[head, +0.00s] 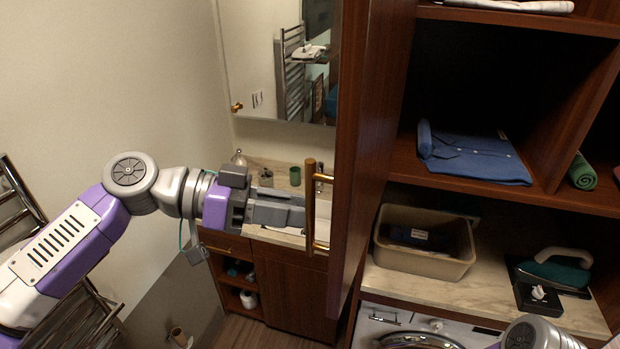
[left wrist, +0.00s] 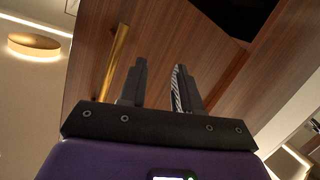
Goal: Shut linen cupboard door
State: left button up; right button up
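The linen cupboard door (head: 358,130) is dark reddish wood. It stands open and I see it nearly edge-on in the head view. Its long brass-and-wood handle (head: 310,205) is on the left face. My left gripper (head: 298,215) is at the handle's height, pointing right toward that face. In the left wrist view, the gripper (left wrist: 160,85) has its fingers apart with nothing between them. The door face (left wrist: 215,60) fills the space ahead, and the handle (left wrist: 115,55) lies left of both fingers. Contact with the door cannot be told. My right gripper is out of view.
The open cupboard holds a folded blue shirt (head: 470,158), a green rolled towel (head: 582,172), a beige bin (head: 425,262) and an iron (head: 556,268). A washing machine (head: 405,333) is below. A washbasin counter (head: 275,235) and mirror (head: 275,60) are behind my left gripper.

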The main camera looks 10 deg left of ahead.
pick_arm(q)
jog(key=s+a+r+m+g+h, duration=0.3)
jog(key=s+r+m, duration=0.1)
jog(key=r+m, duration=0.1)
jog(key=d+p, duration=0.1)
jog(key=d, duration=0.6)
jog(key=shift+d+r+p, duration=0.2)
jog(key=shift+d+p, duration=0.1)
jog(key=shift+p, duration=0.1)
grip_shut()
